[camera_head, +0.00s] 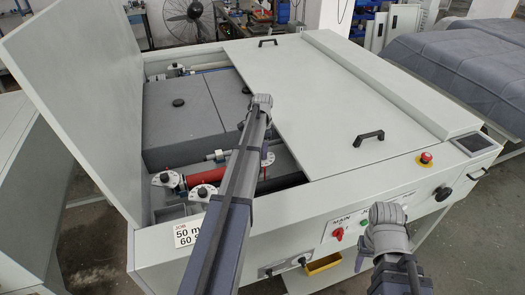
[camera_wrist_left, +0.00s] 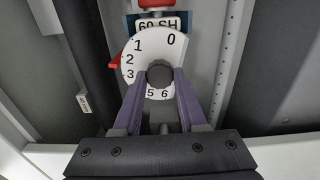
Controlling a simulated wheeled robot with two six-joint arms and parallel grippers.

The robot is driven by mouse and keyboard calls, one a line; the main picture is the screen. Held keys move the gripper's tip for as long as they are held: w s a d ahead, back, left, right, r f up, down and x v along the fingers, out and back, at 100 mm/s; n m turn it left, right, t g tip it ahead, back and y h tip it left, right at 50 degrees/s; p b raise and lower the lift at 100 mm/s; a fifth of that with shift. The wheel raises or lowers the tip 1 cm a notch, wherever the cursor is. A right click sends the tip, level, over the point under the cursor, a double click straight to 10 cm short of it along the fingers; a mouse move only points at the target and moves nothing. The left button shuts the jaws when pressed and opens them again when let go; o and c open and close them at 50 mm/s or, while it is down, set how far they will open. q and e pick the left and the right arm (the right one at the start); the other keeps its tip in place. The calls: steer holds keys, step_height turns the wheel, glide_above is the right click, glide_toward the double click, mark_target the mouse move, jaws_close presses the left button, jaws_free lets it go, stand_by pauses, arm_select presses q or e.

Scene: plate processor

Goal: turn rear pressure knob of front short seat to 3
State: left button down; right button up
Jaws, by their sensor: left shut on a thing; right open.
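In the left wrist view, the dark round knob (camera_wrist_left: 160,75) sits at the centre of a white dial (camera_wrist_left: 141,46) numbered 0 to 6. My left gripper (camera_wrist_left: 160,88) is shut on this knob, one purple finger on each side. A red pointer (camera_wrist_left: 115,63) at the dial's left edge is beside the 2, toward the 3. The 4 is hidden by the left finger.
A label reading "60 SH" (camera_wrist_left: 161,25) is above the dial. Several other white dials, one at the left (camera_head: 165,179), sit in the open bay near a red cylinder (camera_head: 212,176). A raised lid (camera_head: 80,75) bounds the left, and a cover panel (camera_head: 330,95) with handles the right.

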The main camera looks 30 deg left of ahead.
arm_select(q)
steer(key=shift+m, duration=1.5)
steer(key=shift+c, duration=2.3)
jaws_free()
step_height(320, 180, up, 8)
steer(key=p, duration=0.8)
steer(key=shift+f, duration=0.1)
steer(key=shift+s+f, duration=0.1)
steer(key=shift+s, duration=0.05)
